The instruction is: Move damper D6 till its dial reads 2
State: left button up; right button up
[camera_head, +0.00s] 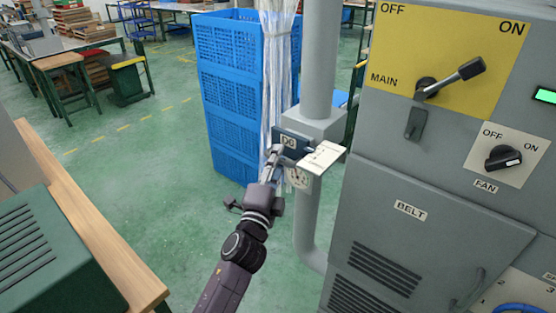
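The damper box (320,124) sits on a vertical grey pipe near the middle. Its dark label plate (289,141) seems to read D6, though the second character is blurred. A pale dial (298,178) with small marks shows below it, partly covered; I cannot read where its pointer stands. My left gripper (273,156) reaches up to the left side of the box and overlaps the label's lower edge. I cannot tell if its fingers touch or hold anything. My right gripper is out of view.
A grey machine cabinet (425,215) with a yellow MAIN switch panel (400,50) stands close on the right. Stacked blue crates (228,100) and clear hanging strips (277,60) stand behind the gripper. A wooden bench edge (85,220) is at lower left. Green floor between is clear.

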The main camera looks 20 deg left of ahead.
pick_arm(q)
jog(key=shift+s, duration=0.15)
jog(key=s+f, duration=0.2)
jog(key=s, duration=0.9)
jog(key=shift+s+d, duration=0.3)
